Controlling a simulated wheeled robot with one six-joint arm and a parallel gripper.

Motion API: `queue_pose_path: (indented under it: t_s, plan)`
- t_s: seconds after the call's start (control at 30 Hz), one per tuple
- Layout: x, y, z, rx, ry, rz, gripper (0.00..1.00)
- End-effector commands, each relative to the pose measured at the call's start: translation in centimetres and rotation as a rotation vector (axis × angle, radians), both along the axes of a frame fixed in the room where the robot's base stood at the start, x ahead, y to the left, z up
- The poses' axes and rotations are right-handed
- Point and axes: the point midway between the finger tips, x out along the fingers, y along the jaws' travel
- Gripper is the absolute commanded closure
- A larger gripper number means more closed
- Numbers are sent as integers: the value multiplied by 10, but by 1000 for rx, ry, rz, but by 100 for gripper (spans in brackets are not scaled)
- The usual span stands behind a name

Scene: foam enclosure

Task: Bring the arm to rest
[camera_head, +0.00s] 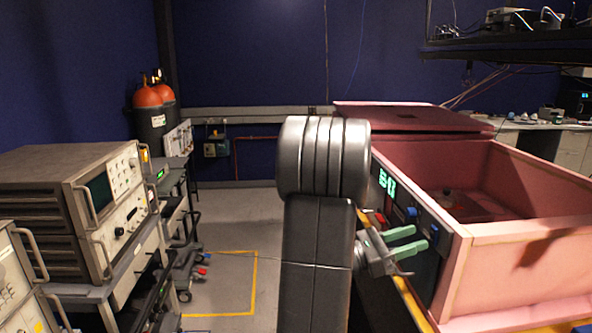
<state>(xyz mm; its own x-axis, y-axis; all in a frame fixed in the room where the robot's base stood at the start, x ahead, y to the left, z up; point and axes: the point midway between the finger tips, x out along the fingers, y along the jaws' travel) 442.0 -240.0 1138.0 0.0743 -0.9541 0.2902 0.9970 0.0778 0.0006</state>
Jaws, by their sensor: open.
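My arm stands upright in the middle of the head view, its large grey joint at the top. My gripper (419,237) shows to the right of the arm, partly hidden behind it. Its two green fingers point right and are apart, with nothing visible between them. The fingers appear in front of the dark control panel of the pink foam enclosure (511,242). I cannot tell how far they are from the panel.
The enclosure is open, its lid (405,118) at the back. A dark object (449,197) lies inside. Bench instruments (92,203) and a cart (187,268) stand left. Orange-topped cylinders (152,108) stand behind. Floor left of my arm is clear around yellow tape (255,284).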

Motion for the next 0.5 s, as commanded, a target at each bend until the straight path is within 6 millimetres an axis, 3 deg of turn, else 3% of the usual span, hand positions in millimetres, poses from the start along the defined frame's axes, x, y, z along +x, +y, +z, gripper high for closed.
queue_pose_path:
  t_s: [0.23,0.5]
  plan:
    - [2,-34,13,4,0,-3,56]
    - [3,-31,19,121,11,2,56]
